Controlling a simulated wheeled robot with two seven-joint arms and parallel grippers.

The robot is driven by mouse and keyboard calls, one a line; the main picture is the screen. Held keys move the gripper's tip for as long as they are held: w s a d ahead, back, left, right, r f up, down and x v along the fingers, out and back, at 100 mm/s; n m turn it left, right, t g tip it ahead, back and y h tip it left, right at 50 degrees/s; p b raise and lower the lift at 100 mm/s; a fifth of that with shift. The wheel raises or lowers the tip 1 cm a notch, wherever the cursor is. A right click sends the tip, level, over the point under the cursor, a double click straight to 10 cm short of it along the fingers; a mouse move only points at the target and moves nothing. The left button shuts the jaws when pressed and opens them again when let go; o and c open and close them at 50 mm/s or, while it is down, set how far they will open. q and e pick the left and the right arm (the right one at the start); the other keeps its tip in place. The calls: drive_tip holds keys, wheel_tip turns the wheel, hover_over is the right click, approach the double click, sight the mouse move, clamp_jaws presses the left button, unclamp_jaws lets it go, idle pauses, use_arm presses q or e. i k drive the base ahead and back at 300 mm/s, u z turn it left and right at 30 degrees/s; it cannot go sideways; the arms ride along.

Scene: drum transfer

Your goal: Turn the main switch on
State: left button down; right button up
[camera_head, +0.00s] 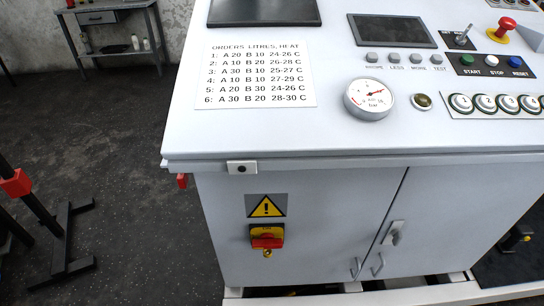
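The main switch (267,237) is a red rotary handle on a yellow plate, on the front of the white cabinet (310,215). Its handle looks to lie crosswise; the markings are too small to read. A small brass-coloured piece, perhaps a padlock, hangs just under the handle. A yellow warning triangle (267,206) sits above the switch. I see neither of my grippers clearly in this view, and nothing touches the switch.
The console top (250,130) overhangs the cabinet and carries an orders sheet, a gauge (369,98) and several buttons. A red part (182,181) sticks out under its left corner. Black stand legs (65,250) are on the left floor. Space before the switch looks clear.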

sight(267, 240)
drive_tip(key=z, duration=1.45)
drive_tip(key=k, duration=1.1)
drive_tip(key=u, duration=1)
drive_tip(key=i, duration=1.05)
